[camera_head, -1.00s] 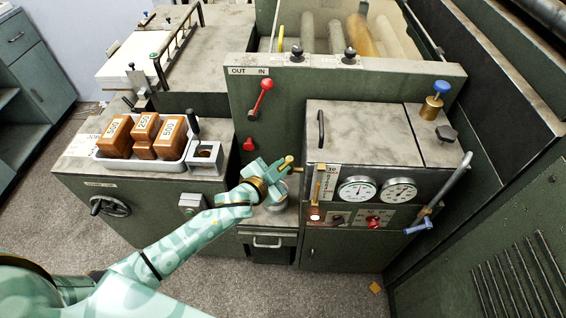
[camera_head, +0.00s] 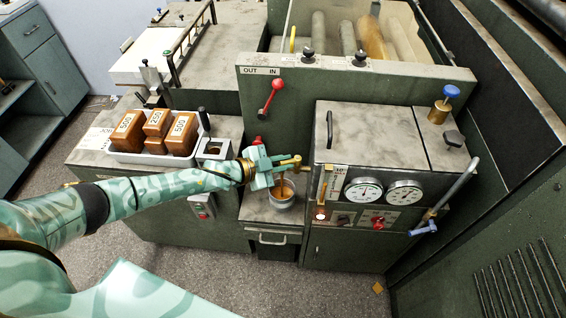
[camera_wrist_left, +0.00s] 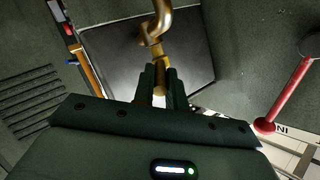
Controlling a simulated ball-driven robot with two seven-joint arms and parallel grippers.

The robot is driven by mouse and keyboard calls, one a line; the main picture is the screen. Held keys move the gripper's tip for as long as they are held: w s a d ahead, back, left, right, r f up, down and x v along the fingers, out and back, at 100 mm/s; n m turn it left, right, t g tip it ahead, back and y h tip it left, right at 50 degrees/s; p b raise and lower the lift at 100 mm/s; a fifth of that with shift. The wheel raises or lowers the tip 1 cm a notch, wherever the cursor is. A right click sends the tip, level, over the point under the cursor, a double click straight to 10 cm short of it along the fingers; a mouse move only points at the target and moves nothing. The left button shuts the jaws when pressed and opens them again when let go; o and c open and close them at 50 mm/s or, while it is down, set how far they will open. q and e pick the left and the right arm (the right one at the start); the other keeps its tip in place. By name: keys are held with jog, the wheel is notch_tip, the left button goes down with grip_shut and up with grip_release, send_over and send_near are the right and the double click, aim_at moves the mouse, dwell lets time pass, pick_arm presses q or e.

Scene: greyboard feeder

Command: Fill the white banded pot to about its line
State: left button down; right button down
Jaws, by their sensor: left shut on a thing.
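The pot (camera_head: 283,203) is pale grey-white and stands on a small shelf below the brass tap (camera_head: 291,161). Brown liquid shows in its mouth, and a thin brown stream seems to run down into it from the tap. I cannot make out its line or the level exactly. My left gripper (camera_head: 276,166) is at the tap, above the pot. In the left wrist view its dark fingers (camera_wrist_left: 160,90) are shut on the tap's brass handle (camera_wrist_left: 159,74), and the curved brass spout (camera_wrist_left: 156,27) shows beyond them. The pot is not clear there. My right gripper is not in view.
A white tray (camera_head: 118,155) with brown numbered weights stands left of the pot. A panel with two gauges (camera_head: 364,190) is close on the right. A red-knobbed lever (camera_head: 268,97) rises behind the tap. A drawer handle (camera_head: 272,239) is below the shelf.

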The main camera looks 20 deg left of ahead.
pick_arm(q)
jog(key=c, duration=1.4)
grip_release()
jog(key=shift+c, duration=0.2)
jog(key=p+v, duration=0.3)
jog(key=v, duration=1.3)
jog(key=shift+p, duration=0.4)
jog(key=shift+a, duration=0.1)
